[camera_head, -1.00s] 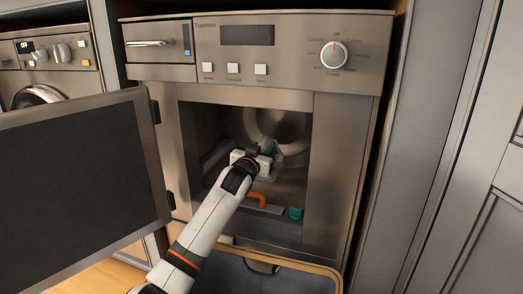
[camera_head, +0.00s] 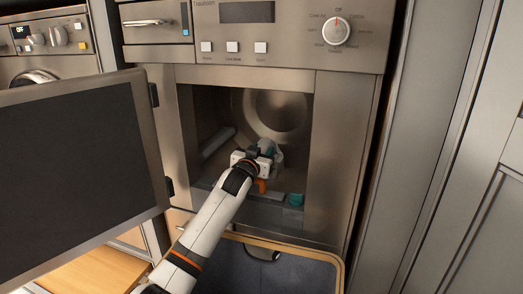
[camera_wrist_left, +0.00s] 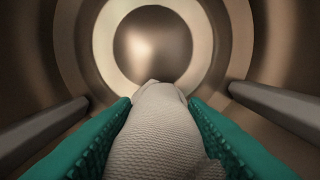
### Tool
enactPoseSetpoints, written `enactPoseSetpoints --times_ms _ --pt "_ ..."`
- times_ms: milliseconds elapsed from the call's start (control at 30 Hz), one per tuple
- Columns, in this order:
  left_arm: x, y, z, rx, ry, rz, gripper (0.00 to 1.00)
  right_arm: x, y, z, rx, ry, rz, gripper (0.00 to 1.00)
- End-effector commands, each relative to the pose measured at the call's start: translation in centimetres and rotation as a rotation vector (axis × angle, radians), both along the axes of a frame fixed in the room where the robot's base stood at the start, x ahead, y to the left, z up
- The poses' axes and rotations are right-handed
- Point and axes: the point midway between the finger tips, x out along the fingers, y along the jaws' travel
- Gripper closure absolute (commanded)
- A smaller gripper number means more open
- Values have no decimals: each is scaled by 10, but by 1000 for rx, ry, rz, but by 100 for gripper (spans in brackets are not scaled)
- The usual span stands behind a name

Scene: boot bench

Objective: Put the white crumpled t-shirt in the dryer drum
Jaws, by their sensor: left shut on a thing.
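The dryer (camera_head: 335,165) stands in front of me with its door (camera_head: 75,165) swung open to the left. Its drum (camera_head: 225,115) is open, with a round back wall that also shows in the left wrist view (camera_wrist_left: 150,40). My left arm reaches into the opening, and my left gripper (camera_head: 266,150) is inside the drum. In the left wrist view the green fingers of my left gripper (camera_wrist_left: 160,125) are shut on the white crumpled t-shirt (camera_wrist_left: 155,130), which points toward the back wall. In the head view the shirt is mostly hidden by the gripper. My right gripper is not in view.
A basket with a wooden rim (camera_head: 300,252) stands below the opening. Grey bars run along both sides inside the drum (camera_wrist_left: 285,105). A second machine (camera_head: 45,50) is at the left. Cabinet doors (camera_head: 440,150) close off the right side.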

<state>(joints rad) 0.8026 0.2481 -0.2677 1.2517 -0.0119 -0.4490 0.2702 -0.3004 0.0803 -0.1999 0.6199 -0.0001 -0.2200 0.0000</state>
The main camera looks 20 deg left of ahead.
Motion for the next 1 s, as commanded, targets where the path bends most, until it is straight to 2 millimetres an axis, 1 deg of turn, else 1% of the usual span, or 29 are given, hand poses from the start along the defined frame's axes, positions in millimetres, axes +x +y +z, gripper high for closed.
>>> enactPoseSetpoints --times_ms 200,233,300,367,600,733,867,1000 --pt "0 0 -12 0 -1 0 87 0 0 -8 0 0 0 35" --pt "0 0 -9 0 -2 0 55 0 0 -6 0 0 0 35" --pt "0 0 -9 0 -1 0 44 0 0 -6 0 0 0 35" --pt "0 0 -9 0 -1 0 35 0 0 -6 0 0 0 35" --pt "0 0 -11 0 2 0 35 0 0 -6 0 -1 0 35" --pt "0 0 -4 1 -2 1 35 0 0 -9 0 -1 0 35" --pt "0 1 15 2 -5 0 35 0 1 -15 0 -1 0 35" --pt "0 0 44 1 -6 0 35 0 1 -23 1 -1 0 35"
